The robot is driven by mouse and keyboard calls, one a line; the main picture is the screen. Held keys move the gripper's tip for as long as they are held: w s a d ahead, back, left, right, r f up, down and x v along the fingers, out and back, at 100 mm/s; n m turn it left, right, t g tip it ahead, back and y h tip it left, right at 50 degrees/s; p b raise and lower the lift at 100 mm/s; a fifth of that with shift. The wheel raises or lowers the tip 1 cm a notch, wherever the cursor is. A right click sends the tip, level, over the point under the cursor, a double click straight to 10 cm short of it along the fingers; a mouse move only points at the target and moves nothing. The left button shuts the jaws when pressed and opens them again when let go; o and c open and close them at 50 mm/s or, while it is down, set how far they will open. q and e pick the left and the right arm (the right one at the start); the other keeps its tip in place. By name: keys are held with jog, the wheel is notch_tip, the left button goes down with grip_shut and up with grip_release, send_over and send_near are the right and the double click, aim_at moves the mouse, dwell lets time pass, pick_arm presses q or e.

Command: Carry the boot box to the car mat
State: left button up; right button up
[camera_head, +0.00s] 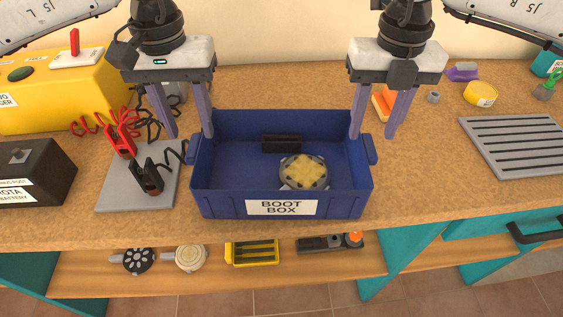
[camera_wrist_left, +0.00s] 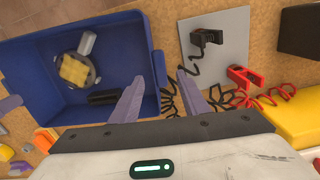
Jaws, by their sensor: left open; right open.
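The blue boot box (camera_head: 281,206) stands on the workbench, mid-picture, with a handle on each side. Inside lie a round grey part with a yellow top (camera_head: 303,171) and a black block (camera_head: 281,143). My left gripper (camera_head: 187,135) is open above the left handle; in the left wrist view the handle (camera_wrist_left: 159,68) shows between its fingertips, one finger towards the inside of the box. My right gripper (camera_head: 373,136) is open above the right handle. I cannot tell whether either touches. A grey slatted mat (camera_head: 522,147), seemingly the car mat, lies empty at the right.
Left of the box, a grey plate (camera_head: 120,198) carries red and black clamps with cables. A black battery (camera_head: 32,172) and yellow charger (camera_head: 62,95) stand further left. An orange item (camera_head: 384,103) and yellow roll (camera_head: 480,93) lie behind right. Bench is bare between box and mat.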

aim_at(194, 142)
pick_arm(q)
jog(key=shift+f, duration=1.65)
pick_arm(e)
jog(key=shift+f, duration=1.7)
pick_arm(q)
grip_shut()
pick_arm(e)
grip_shut()
jog(key=shift+r, duration=0.1)
